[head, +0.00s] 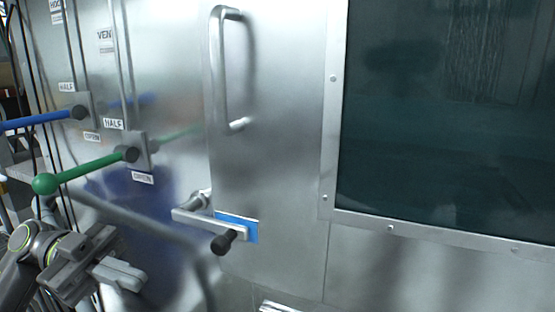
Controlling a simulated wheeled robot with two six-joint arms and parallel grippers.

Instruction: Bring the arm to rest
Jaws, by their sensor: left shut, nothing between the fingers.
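My left gripper (118,274) is at the lower left of the head view. It is shut and empty, apart from the machine's levers and handles. A green lever (88,170) with a ball end is above it, its pivot beside the HALF and OPEN labels. A blue lever (38,121) is higher at the left edge, with its own HALF and OPEN labels. A door latch (212,224) with a dark knob is to the right of the gripper, in front of a blue plate (238,226). My right gripper is out of view.
A steel door (275,140) fills the middle, with a vertical bar handle (220,70) and a large dark window (450,120) at right. Thin pipes and cables run down the left side.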

